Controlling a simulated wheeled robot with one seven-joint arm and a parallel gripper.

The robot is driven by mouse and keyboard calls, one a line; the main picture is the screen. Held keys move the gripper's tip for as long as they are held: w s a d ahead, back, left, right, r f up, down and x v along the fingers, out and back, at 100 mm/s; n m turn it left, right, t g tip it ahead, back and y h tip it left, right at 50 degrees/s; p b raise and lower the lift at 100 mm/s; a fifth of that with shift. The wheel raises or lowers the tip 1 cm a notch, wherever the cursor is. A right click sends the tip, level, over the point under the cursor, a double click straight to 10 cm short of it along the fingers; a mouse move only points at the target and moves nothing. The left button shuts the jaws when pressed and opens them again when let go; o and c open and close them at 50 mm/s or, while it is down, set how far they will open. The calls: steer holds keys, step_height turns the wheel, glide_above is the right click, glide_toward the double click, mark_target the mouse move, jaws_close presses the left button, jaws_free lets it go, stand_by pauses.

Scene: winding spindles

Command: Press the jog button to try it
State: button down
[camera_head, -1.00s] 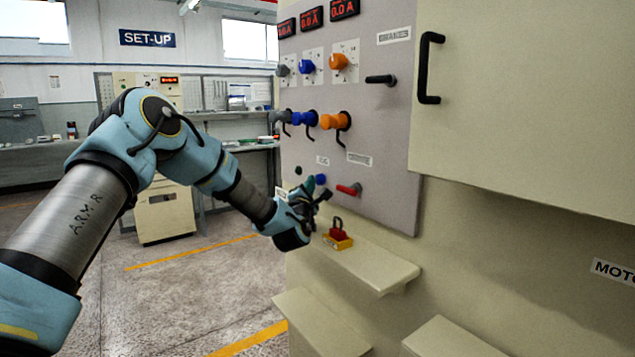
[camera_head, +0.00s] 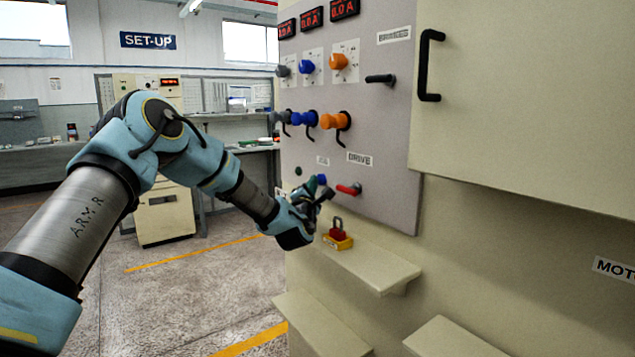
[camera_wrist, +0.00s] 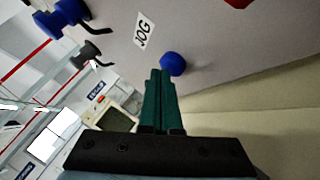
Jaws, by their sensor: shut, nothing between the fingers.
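The jog button is a round blue knob (camera_wrist: 172,63) on the grey panel. In the wrist view it lies just past my fingertips, close beside the JOG label (camera_wrist: 144,30). My gripper (camera_wrist: 160,74) is shut and empty, its two green fingers together and pointing at the button. I cannot tell whether the tips touch it. In the head view my gripper (camera_head: 318,185) is at the lower part of the panel (camera_head: 385,200), and the blue button (camera_head: 321,179) shows partly behind the fingers.
A red switch handle (camera_head: 349,188) sits just right of the button. Below, a red padlock on a yellow block (camera_head: 338,238) stands on a cream shelf (camera_head: 375,272). Blue and orange knobs (camera_head: 333,121) with black hooks are higher up. A cabinet door handle (camera_head: 428,66) is at right.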

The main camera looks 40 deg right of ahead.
steer(key=shift+a+b, duration=0.4)
steer(key=shift+a, duration=0.45)
steer(key=shift+w+a+b, duration=0.15)
steer(key=shift+a+b, duration=0.55)
steer(key=shift+a, duration=1.8)
